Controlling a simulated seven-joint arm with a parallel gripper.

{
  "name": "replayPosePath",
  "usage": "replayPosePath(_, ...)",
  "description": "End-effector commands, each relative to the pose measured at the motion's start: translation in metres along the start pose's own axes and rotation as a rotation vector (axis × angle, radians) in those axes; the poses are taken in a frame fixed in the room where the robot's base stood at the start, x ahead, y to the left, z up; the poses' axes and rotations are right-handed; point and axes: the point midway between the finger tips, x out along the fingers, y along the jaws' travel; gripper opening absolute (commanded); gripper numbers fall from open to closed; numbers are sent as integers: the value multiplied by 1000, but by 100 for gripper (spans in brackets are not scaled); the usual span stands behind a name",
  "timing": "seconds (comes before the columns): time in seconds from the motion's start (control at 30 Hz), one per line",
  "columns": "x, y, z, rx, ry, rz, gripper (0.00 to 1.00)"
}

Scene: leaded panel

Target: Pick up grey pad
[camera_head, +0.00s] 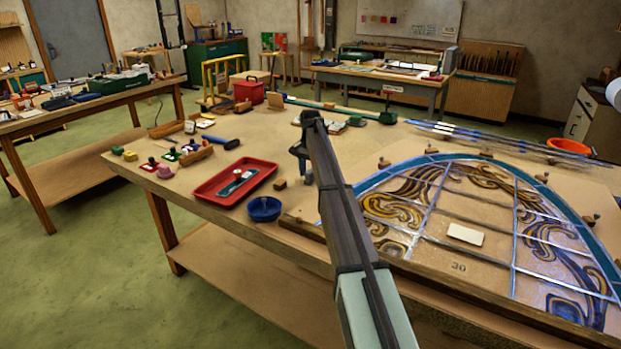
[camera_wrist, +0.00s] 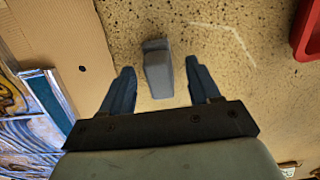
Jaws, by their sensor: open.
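The grey pad (camera_wrist: 157,72) is a small dark grey block with a raised far end, lying on the speckled tabletop in the wrist view. My gripper (camera_wrist: 160,80) is open, with one dark finger on each side of the pad and a visible gap on both sides. I cannot tell how far above the table the fingertips are. In the head view my gripper (camera_head: 303,150) is over the workbench, left of the leaded panel.
The leaded panel (camera_head: 465,262) on its board lies close on the right. A red tray (camera_head: 207,189) and a blue bowl (camera_head: 264,209) stand to the left; the red tray's edge also shows in the wrist view (camera_wrist: 303,35). A small brown block (camera_head: 280,184) lies near the bowl.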

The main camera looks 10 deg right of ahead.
Motion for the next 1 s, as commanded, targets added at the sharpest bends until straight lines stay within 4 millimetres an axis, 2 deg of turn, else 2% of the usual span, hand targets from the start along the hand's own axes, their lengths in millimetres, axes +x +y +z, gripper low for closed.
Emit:
replayPosePath(0.17,0,0,0,0,0,0,61)
replayPosePath(0.77,0,0,0,0,0,0,3)
replayPosePath(1.0,-1,0,0,0,0,0,1)
